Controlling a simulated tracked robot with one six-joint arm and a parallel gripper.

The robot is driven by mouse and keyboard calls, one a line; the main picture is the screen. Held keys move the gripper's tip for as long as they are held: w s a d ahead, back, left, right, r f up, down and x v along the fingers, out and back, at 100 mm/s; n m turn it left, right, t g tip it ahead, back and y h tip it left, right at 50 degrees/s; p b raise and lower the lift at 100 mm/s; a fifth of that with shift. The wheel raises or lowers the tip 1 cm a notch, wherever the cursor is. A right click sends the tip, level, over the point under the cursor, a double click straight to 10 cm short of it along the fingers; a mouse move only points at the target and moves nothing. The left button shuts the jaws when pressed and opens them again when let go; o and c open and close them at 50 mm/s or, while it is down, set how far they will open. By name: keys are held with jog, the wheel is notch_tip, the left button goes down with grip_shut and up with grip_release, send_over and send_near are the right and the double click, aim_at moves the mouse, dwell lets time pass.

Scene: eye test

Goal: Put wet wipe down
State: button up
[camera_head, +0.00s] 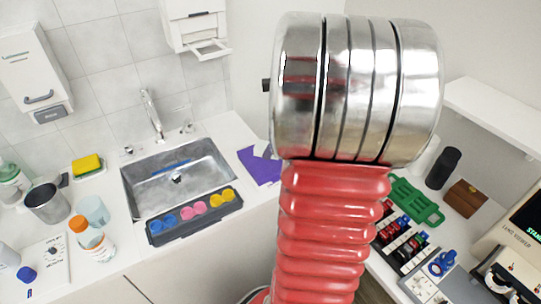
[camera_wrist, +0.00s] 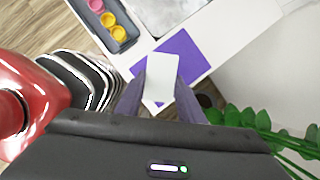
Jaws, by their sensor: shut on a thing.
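My gripper (camera_wrist: 159,95) shows in the wrist view, its two fingers shut on a white wet wipe (camera_wrist: 161,72). The wipe is a flat pale rectangle that sticks out beyond the fingertips. It overlaps a purple sheet (camera_wrist: 186,50) on the white counter; I cannot tell whether it touches the sheet. In the head view, the purple sheet (camera_head: 260,168) lies right of the sink, with a small white patch at its upper edge. My red and silver arm hides the gripper there.
The sink (camera_head: 178,178) is left of the purple sheet, with a dark tray (camera_head: 195,217) of pink, blue and yellow pieces at its front edge. Cups and bottles stand farther left. A green rack (camera_head: 415,203) is at right. Green leaves (camera_wrist: 265,125) are close at right in the wrist view.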

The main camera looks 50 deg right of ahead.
jog(key=shift+f, duration=1.85)
jog(key=shift+f, duration=0.6)
jog(key=o, duration=1.1)
jog(key=shift+r, duration=0.6)
jog(key=v, duration=1.2)
